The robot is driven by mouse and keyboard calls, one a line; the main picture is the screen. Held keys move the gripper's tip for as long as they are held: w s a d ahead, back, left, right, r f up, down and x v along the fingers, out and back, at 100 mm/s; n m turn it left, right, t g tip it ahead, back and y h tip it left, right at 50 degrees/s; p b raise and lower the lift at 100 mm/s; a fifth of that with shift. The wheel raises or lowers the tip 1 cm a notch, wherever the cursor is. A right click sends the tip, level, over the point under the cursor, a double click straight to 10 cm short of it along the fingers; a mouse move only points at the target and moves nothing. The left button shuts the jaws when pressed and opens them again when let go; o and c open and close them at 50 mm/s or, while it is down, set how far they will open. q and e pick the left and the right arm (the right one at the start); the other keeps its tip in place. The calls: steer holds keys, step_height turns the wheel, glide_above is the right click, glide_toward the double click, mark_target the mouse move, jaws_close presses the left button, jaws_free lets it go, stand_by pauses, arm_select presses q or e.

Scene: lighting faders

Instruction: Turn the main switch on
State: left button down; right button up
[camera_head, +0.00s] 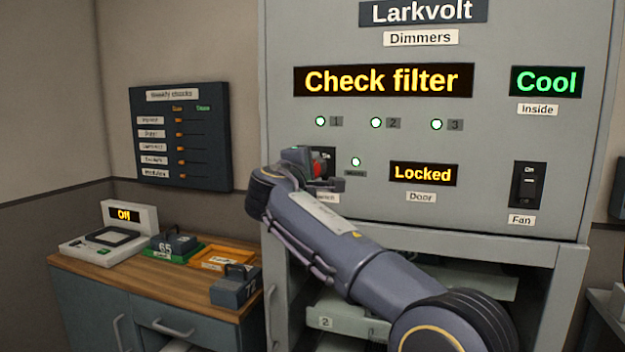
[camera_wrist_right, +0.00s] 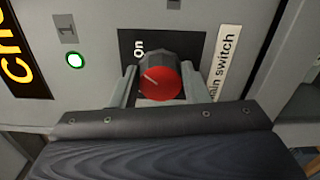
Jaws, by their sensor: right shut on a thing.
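The main switch is a round red knob with a dark grey rim (camera_wrist_right: 160,82), on a black plate of the dimmer cabinet. A white label reading "main switch" (camera_wrist_right: 226,62) is beside it, partly hidden. In the right wrist view, the word "On" is above and left of the knob, and a short white line on the knob slants toward the upper left. My right gripper (camera_wrist_right: 157,88) is shut on the knob, a finger on each side. In the head view the right gripper (camera_head: 322,172) covers most of the switch, with a little red showing. My left gripper is not in view.
The cabinet displays read "Check filter" (camera_head: 383,80), "Cool" (camera_head: 546,81) and "Locked" (camera_head: 423,173). The indicator lamps glow green-white. A fan switch (camera_head: 527,187) is at the right. A wooden bench (camera_head: 190,290) at left holds a device reading "Off" (camera_head: 125,216), trays and dark blocks.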

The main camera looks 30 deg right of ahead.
steer(key=shift+f+m+b, duration=0.15)
steer(key=shift+m+b, duration=0.2)
steer(key=shift+m, duration=0.35)
steer(key=o, duration=1)
steer(key=shift+c, duration=0.2)
steer(key=shift+a, duration=0.1)
steer(key=b+v, duration=0.1)
steer(key=v, duration=0.6)
steer(key=shift+s+a+b, duration=0.25)
steer(key=shift+b, duration=0.1)
